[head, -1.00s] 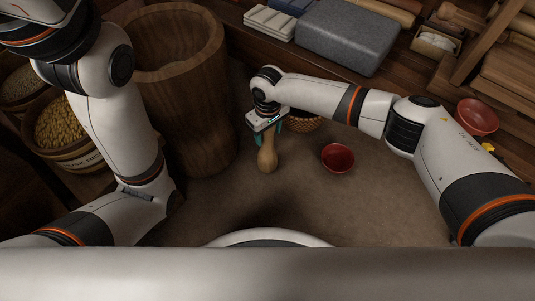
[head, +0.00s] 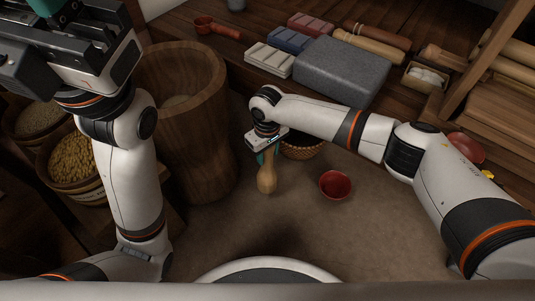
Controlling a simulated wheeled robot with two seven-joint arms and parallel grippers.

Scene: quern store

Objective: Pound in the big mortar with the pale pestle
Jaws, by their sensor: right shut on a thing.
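The big wooden mortar (head: 190,130) stands upright on the floor left of centre, its open top towards me. A pale surface shows down inside it. The pale wooden pestle (head: 267,180) hangs upright, thick end down, to the right of the mortar and apart from it. My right gripper (head: 265,156) is shut on the pestle's upper part, below the mortar's rim height as far as I can judge. My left gripper (head: 45,30) is close to the camera at the top left, partly cut off by the frame edge; its fingertips do not show clearly.
A red bowl (head: 336,185) and a wicker basket (head: 302,148) are right of the pestle. A grey stone block (head: 342,72) lies on the wooden bench behind. Baskets of grain (head: 73,160) stand left of the mortar. The floor in front is clear.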

